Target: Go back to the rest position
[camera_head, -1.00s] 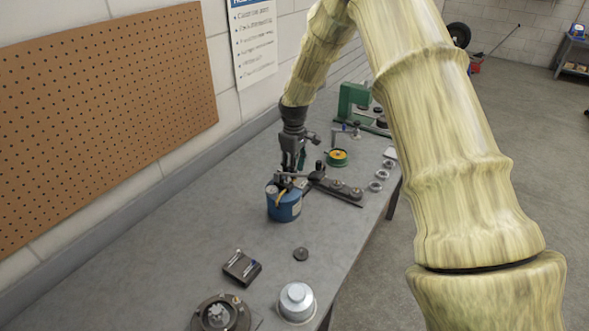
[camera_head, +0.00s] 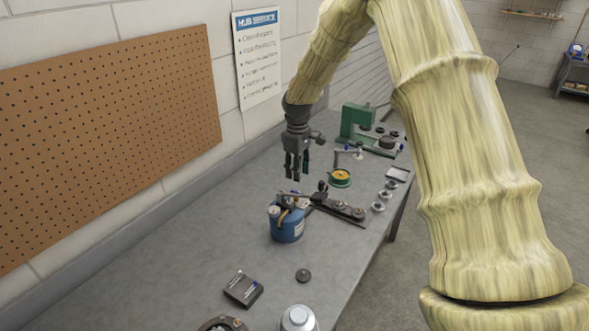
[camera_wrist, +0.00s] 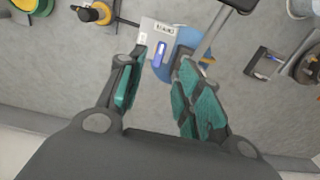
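My gripper (camera_head: 297,176) hangs fingers down above the workbench (camera_head: 215,215), a little above and behind a blue can (camera_head: 286,227). The can stands upright with a brown and metal part over its top. In the wrist view my gripper (camera_wrist: 158,90) has its two teal-padded fingers spread apart, with nothing held between them. Beyond the fingertips the blue can (camera_wrist: 190,45) shows with a white label, partly hidden by the right finger. The gripper is clear of the can.
A dark bar fixture (camera_head: 340,209) lies right of the can. Behind it are a yellow-green spool (camera_head: 340,178) and a green press (camera_head: 358,122). Several metal rings line the right edge.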

